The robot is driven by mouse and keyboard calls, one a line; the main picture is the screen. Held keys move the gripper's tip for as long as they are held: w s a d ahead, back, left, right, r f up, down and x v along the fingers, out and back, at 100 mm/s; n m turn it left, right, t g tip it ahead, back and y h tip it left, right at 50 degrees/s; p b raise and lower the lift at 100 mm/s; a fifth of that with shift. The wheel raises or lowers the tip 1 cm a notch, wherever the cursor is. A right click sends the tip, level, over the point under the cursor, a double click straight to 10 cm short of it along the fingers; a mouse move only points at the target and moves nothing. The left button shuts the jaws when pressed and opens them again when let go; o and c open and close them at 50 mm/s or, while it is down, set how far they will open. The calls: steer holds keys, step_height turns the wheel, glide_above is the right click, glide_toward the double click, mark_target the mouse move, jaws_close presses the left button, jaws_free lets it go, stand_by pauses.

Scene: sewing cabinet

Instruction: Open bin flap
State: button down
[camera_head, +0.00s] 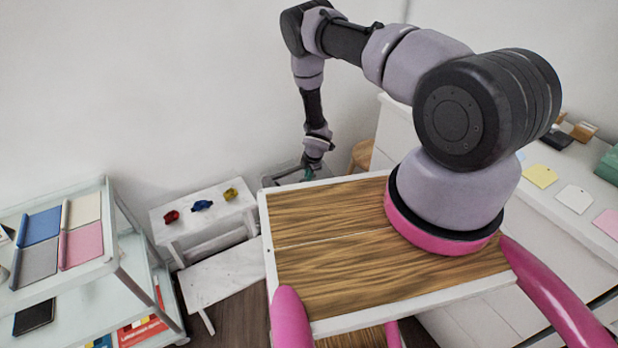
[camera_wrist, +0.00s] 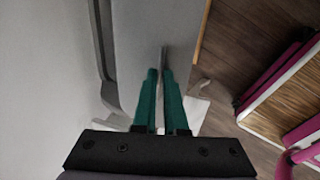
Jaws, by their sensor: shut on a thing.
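The grey bin (camera_head: 272,180) stands against the wall at the back, partly hidden behind the wood-topped surface in the head view. In the wrist view, its flap seems to be the broad light grey panel (camera_wrist: 138,40), with a darker rim (camera_wrist: 104,55) on its left. My gripper (camera_head: 309,174) is at the bin, and its green fingers show in the wrist view (camera_wrist: 160,72). They are shut on a thin grey upright piece (camera_wrist: 164,56) that stands out from the panel, apparently the flap's handle. How far the flap is open cannot be told.
A wood-topped surface (camera_head: 325,260) lies in front of the bin. A white bench (camera_head: 205,212) with several small coloured items stands left of it. A wooden stool (camera_head: 362,154) and a white cabinet (camera_head: 398,128) are on the right. A shelf cart (camera_head: 95,270) is far left.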

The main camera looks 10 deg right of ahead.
steer(key=c, duration=1)
jaws_free()
steer(key=shift+r, duration=0.1)
steer(key=v, duration=1)
steer(key=shift+s+r, duration=0.1)
steer(key=shift+r, duration=0.2)
